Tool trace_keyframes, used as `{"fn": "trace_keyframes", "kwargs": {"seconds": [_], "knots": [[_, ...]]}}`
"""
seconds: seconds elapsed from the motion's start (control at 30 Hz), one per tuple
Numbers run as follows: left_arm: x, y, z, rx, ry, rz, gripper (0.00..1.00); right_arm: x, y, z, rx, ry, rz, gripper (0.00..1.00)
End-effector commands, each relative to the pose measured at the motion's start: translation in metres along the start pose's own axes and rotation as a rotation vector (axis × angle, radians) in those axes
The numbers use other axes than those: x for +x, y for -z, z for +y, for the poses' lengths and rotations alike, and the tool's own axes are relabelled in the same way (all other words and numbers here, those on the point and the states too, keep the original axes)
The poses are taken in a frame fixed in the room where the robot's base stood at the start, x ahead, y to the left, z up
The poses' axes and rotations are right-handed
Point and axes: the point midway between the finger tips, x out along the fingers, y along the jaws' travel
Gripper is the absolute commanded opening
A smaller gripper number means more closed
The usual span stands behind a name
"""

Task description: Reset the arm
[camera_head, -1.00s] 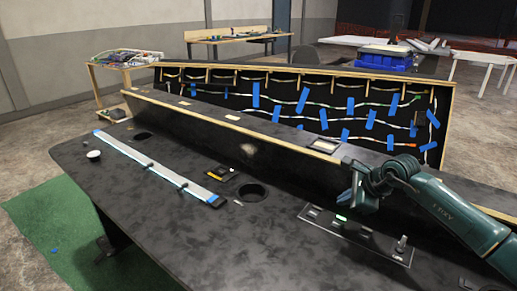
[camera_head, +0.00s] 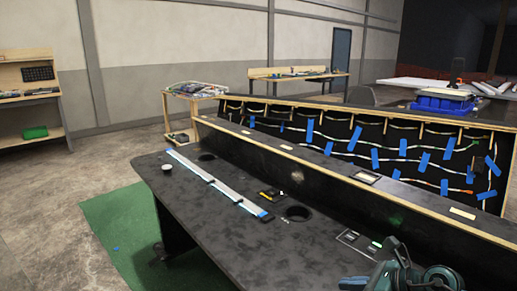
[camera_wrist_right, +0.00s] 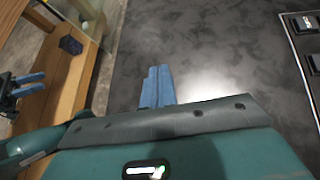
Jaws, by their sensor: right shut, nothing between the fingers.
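My right arm (camera_head: 408,272) is at the bottom right of the head view, partly cut off by the frame edge. Its gripper (camera_head: 354,283) shows its blue fingertips low over the front of the dark console desk. In the right wrist view the gripper (camera_wrist_right: 157,87) has its two blue fingers together with nothing between them, above the bare desk top (camera_wrist_right: 215,45). What looks like my left gripper (camera_wrist_right: 28,84) shows at the left of the wrist view, with blue fingers too small to judge. The head view does not show it.
A switch panel (camera_head: 358,241) lies in the desk top beyond my right gripper; its edge shows in the wrist view (camera_wrist_right: 306,50). A round hole (camera_head: 298,213), a yellow-black item (camera_head: 270,194) and a long light strip (camera_head: 215,181) are farther left. A raised wooden-edged shelf runs behind.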

Motion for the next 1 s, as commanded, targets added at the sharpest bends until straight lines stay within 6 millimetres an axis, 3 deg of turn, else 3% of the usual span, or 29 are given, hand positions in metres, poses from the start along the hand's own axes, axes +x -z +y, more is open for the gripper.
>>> {"fn": "trace_keyframes", "kwargs": {"seconds": [0.03, 0.1, 0.2, 0.27, 0.37, 0.5, 0.63, 0.67, 0.8, 1.0], "knots": [[-0.003, 0.006, 0.001, 0.005, 0.003, -0.012, 0.34, 0.009, -0.011, 0.036, 0.177, -0.074, -0.113, 0.0], [-0.004, 0.008, 0.0, 0.012, 0.007, -0.028, 0.34, 0.014, -0.028, 0.07, 0.456, -0.153, -0.273, 0.0], [-0.005, 0.01, 0.0, 0.024, 0.013, -0.052, 0.34, 0.009, -0.043, 0.102, 0.92, -0.237, -0.476, 0.0], [-0.006, 0.011, -0.001, 0.032, 0.017, -0.066, 0.34, 0.003, -0.043, 0.111, 1.219, -0.267, -0.579, 0.0], [-0.008, 0.012, -0.002, 0.043, 0.023, -0.091, 0.34, -0.009, -0.024, 0.119, 1.739, -0.276, -0.718, 0.0], [-0.01, 0.013, -0.003, 0.059, 0.031, -0.123, 0.34, -0.023, 0.031, 0.141, 2.445, -0.208, -0.843, 0.0], [-0.011, 0.012, -0.004, 0.07, 0.036, -0.145, 0.34, -0.031, 0.079, 0.175, 2.945, -0.101, -0.887, 0.0], [-0.011, 0.012, -0.004, 0.071, 0.037, -0.149, 0.34, -0.033, 0.087, 0.183, -2.997, 0.075, 0.881, 0.0], [-0.011, 0.01, -0.005, 0.077, 0.04, -0.161, 0.34, -0.037, 0.11, 0.209, -2.783, -0.004, 0.754, 0.0], [-0.011, 0.009, -0.005, 0.078, 0.041, -0.163, 0.34, -0.037, 0.116, 0.214, -2.737, -0.02, 0.727, 0.0]]}}
